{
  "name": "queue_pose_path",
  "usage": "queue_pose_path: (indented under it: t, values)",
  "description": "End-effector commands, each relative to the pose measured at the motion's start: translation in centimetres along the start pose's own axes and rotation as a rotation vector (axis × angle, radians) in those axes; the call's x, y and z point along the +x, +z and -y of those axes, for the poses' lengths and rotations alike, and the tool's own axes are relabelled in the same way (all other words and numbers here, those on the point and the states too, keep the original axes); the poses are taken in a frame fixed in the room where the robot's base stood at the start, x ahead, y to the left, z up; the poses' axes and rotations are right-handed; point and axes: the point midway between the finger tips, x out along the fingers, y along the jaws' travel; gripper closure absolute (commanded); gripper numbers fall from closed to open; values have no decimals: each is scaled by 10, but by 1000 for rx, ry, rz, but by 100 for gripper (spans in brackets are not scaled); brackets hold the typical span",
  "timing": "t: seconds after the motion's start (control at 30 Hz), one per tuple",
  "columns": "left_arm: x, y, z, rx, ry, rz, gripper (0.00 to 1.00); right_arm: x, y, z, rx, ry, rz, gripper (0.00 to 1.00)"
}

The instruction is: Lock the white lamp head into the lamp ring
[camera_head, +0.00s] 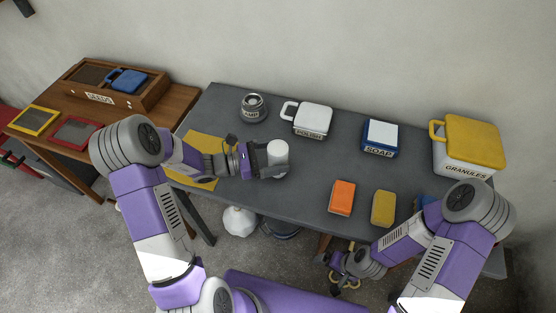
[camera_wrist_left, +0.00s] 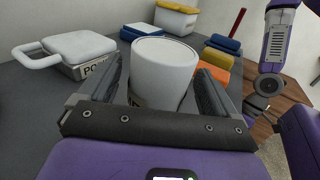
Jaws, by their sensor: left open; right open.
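The white lamp head (camera_head: 278,153), a white cylinder, stands on the grey table near its front edge. In the left wrist view the lamp head (camera_wrist_left: 163,68) is upright between the two dark fingers, its lower part and label partly hidden. My left gripper (camera_head: 270,160) is open around it, one finger on each side; I cannot tell whether they touch it. The lamp ring (camera_head: 252,108), a grey round holder labelled LAMP, stands at the back left of the table. My right gripper (camera_head: 343,281) is open and empty, low in front of the table.
A white POLISH box (camera_head: 313,119), a blue SOAP box (camera_head: 380,137) and a yellow-lidded GRANULES bin (camera_head: 468,146) stand along the back. Orange (camera_head: 342,198) and yellow (camera_head: 383,208) blocks lie at the front. A yellow mat (camera_head: 203,148) lies at left.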

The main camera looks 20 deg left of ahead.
Motion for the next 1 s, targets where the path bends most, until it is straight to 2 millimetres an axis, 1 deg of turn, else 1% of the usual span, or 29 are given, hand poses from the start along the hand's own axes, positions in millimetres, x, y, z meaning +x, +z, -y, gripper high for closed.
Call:
queue_pose_path:
  t: [0.03, 0.1, 0.2, 0.43, 0.8, 0.83, 1.0]
  values:
    - [8, -3, 0, 1, -4, 0, 8, 4, 0, -2, 0, 0, -1, 4]
    - [17, -2, 0, 0, -3, 0, 8, 5, 0, -2, 0, 0, -1, 4]
    - [24, -1, 0, 0, -2, 0, 8, 6, -1, -2, 0, 0, -1, 4]
    - [24, -1, 0, -1, 0, -1, 8, 5, -1, -2, 0, 0, -1, 4]
    - [24, -1, 0, -1, 0, -1, 65, 5, -1, -2, 0, 0, -1, 4]
    - [24, -1, 0, -1, 0, -1, 69, 5, -1, -2, 0, 0, -1, 4]
    - [24, 0, 0, 0, -1, 0, 69, 5, -1, -2, 0, 0, -1, 4]
